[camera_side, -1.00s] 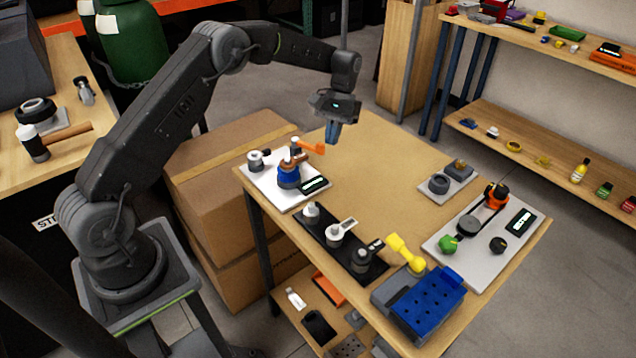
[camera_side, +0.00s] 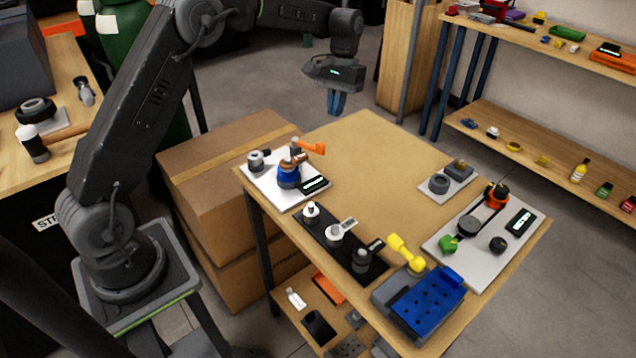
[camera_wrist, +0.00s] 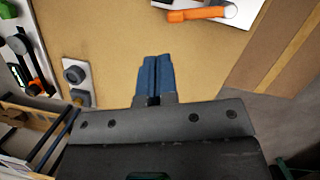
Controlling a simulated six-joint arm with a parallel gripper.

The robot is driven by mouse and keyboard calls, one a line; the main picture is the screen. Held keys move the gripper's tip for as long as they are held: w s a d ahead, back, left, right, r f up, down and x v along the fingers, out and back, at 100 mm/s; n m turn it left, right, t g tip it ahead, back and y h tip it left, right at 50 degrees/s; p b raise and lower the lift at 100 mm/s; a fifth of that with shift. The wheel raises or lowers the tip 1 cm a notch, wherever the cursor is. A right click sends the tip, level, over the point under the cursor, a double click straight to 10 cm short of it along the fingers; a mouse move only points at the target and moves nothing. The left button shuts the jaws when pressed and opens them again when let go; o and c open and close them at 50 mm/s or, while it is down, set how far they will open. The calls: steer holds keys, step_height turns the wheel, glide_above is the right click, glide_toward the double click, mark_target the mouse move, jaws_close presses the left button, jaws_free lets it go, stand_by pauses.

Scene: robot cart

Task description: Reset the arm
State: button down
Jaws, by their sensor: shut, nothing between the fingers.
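My gripper (camera_side: 337,103) is up above the far edge of the wooden table (camera_side: 370,150) in the side view. Its blue fingers point down and are closed together with nothing between them. In the wrist view the fingers (camera_wrist: 155,75) lie side by side over bare wood. The arm rises high from its base at the left, and its upper part leaves the top of the side view.
A white board with a blue valve and orange handle (camera_side: 290,172) stands at the table's left corner. Black, blue and white fixtures (camera_side: 425,300) line the near and right edges. The table's middle is clear. Cardboard boxes (camera_side: 220,180) stand left, shelves (camera_side: 540,140) right.

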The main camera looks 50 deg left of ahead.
steer(key=s+d+r+m+t+y, duration=0.15)
steer(key=s+d+r+t, duration=0.35)
steer(key=s+r, duration=0.85)
steer(key=s+d+f+m+t, duration=0.1)
steer(key=s+d+f, duration=0.1)
steer(key=s, duration=0.6)
steer(key=s+d+f+m+t, duration=0.1)
steer(key=s+d+f+t, duration=0.1)
steer(key=s, duration=0.6)
steer(key=shift+s+f+m, duration=0.2)
steer(key=shift+f+m, duration=0.1)
steer(key=shift+m, duration=0.05)
